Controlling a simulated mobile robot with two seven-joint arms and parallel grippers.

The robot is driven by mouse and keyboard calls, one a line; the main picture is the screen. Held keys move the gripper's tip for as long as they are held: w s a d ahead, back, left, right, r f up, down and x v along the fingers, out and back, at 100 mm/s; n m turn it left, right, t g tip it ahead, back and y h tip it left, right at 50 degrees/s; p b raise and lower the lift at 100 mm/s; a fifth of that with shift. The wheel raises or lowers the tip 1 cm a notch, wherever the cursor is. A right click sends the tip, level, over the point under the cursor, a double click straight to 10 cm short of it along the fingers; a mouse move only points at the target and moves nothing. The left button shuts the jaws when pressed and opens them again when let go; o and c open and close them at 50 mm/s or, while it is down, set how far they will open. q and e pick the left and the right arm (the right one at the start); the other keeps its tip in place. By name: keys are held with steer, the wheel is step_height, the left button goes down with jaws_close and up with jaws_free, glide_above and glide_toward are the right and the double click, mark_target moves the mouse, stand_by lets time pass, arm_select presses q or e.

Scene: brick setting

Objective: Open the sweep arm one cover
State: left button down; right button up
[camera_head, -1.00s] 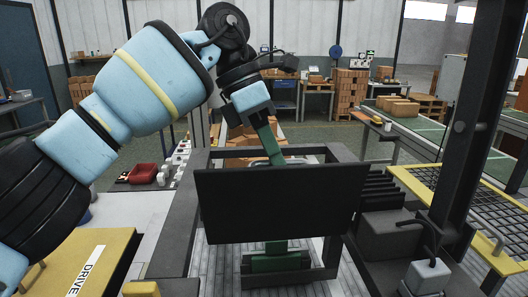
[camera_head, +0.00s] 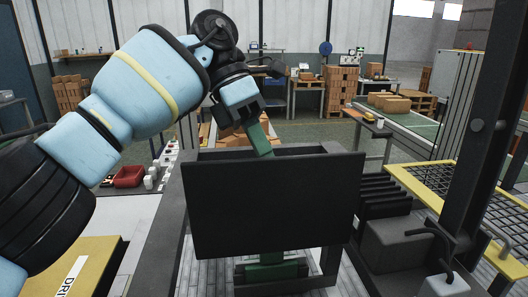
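A wide black panel (camera_head: 272,207), which looks like the cover, stands upright in front of a dark frame (camera_head: 172,215). A green bar (camera_head: 258,137) rises behind its top edge, and a green part (camera_head: 268,268) shows below it. My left gripper (camera_head: 252,114) is at the upper end of the green bar, above the panel and apart from its face. Its dark fingers look spread; whether they touch the bar is unclear.
A dark post (camera_head: 480,125) stands at the right, beside black slats (camera_head: 388,195) and a dark block (camera_head: 395,243). A yellow-framed grid (camera_head: 425,176) lies beyond.

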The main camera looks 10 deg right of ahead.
arm_select(q)
steer(key=c, duration=1.5)
jaws_free()
steer(key=shift+d+f, duration=0.1)
steer(key=shift+f, duration=0.25)
steer(key=shift+o, duration=0.2)
steer(key=shift+r, duration=0.15)
steer(key=shift+r, duration=0.1)
